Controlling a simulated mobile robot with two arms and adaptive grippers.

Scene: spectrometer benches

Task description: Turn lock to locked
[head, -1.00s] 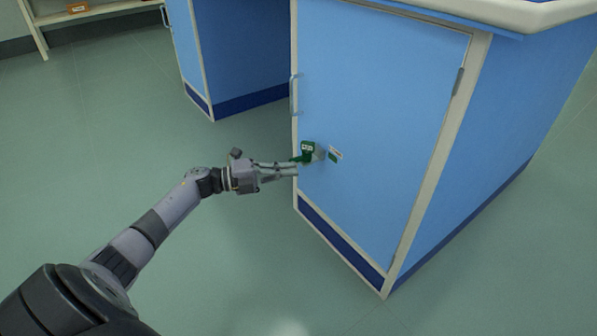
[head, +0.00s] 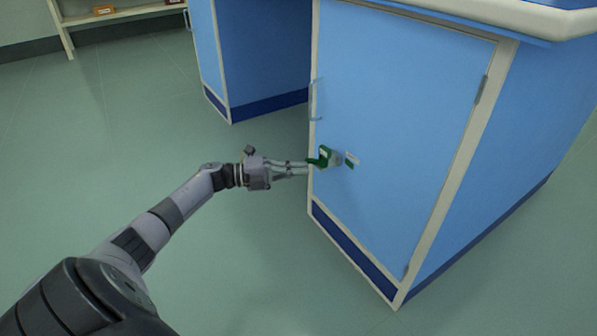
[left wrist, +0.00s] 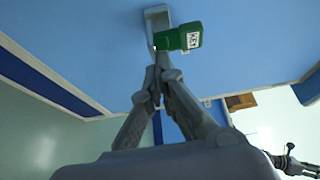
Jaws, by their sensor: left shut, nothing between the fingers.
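The lock (head: 328,157) is a small pale fitting with a green key part, low on the blue cabinet door near its left edge. In the left wrist view the green key (left wrist: 178,38) bears a white "KEY" label and sits in front of a grey bracket on the door. My left gripper (head: 307,168) is shut and empty, its fingertips close to the green part's left side. In the left wrist view its fingertips (left wrist: 156,72) are just below the key; I cannot tell whether they touch.
The door (head: 410,110) looks closed. A shelf (head: 130,12) stands at the back left; the floor on the left is clear.

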